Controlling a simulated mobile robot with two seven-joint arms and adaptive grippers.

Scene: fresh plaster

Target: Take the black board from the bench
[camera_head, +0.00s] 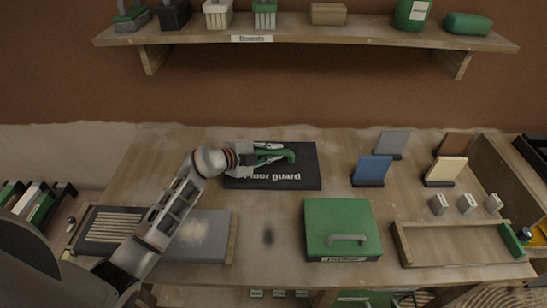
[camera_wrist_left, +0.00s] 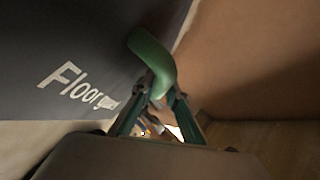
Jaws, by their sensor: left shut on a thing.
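The black board (camera_head: 306,166) with white "Floor guard" lettering is at the back middle of the bench (camera_head: 270,268). It has a green handle (camera_head: 287,153) on its upper face. My left gripper (camera_head: 268,154) is shut on this green handle, and its arm covers part of the lettering. In the left wrist view the dark board (camera_wrist_left: 80,50) fills the upper left, and the green handle (camera_wrist_left: 152,60) runs down between the fingers (camera_wrist_left: 155,105). I cannot tell whether the board touches the bench. My right gripper is not in view.
A green box (camera_head: 345,212) with a grey handle stands in front of the board. Small upright panels, including a blue one (camera_head: 371,169), stand to the right. A wooden tray (camera_head: 455,250) lies at front right. A shelf (camera_head: 320,35) with tools runs above along the wall.

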